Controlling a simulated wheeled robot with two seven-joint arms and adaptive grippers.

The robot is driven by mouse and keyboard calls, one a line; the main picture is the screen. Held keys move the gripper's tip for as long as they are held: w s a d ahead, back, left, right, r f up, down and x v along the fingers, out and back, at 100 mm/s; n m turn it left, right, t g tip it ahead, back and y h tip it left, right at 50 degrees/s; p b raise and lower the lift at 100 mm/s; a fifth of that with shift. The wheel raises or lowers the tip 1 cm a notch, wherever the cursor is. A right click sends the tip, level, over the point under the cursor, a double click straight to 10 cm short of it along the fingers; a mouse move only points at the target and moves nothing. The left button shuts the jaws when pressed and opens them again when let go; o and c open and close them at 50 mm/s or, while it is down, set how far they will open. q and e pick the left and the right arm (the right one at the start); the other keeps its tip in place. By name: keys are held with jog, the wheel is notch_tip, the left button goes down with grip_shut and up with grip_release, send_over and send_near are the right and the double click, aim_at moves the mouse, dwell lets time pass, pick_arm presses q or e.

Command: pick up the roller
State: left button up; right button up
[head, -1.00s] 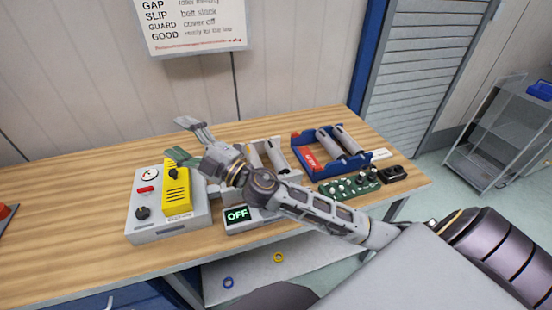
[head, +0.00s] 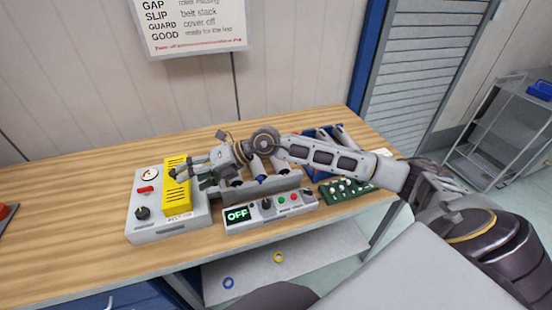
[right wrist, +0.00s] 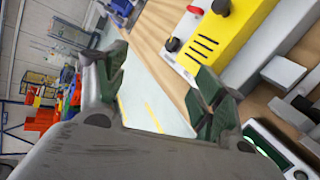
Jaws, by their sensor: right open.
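Grey rollers lie in the blue tray (head: 309,133) at the back right. One roller (head: 344,136) there shows behind my right arm, which hides much of the tray. More grey roller-like cylinders (head: 280,164) sit in the grey conveyor frame (head: 285,184) at the table's middle, partly covered by my arm. My right gripper (head: 192,177) is open and empty, beside the yellow cover (head: 177,200) and left of the conveyor frame. In the right wrist view, its green-padded fingers (right wrist: 163,92) are spread with nothing between them. My left gripper is out of view.
A grey box (head: 145,228) with knob and gauge carries the yellow cover. A control box (head: 270,209) reading OFF stands in front of the conveyor frame. A green board (head: 345,189) lies right.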

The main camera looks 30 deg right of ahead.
jog(key=w+d+f+m+h, duration=0.1)
jog(key=d+h, duration=0.5)
jog(key=d, duration=0.9)
jog(key=w+d+f+m+h, duration=0.1)
jog(key=w+d+h, duration=0.2)
jog(key=d, duration=1.3)
jog(key=h, duration=0.3)
jog(key=shift+w+d+f+g+h, duration=0.2)
jog(key=shift+w+f+g+h, duration=0.05)
jog(key=shift+g+h, duration=0.15)
jog(key=shift+f, duration=0.1)
jog(key=shift+p+x, duration=0.7)
jog(key=shift+x, duration=3.55)
jog(key=shift+w+f, duration=0.1)
jog(key=shift+w, duration=0.05)
jog(key=shift+p+x, duration=0.75)
jog(key=shift+x, duration=1.7)
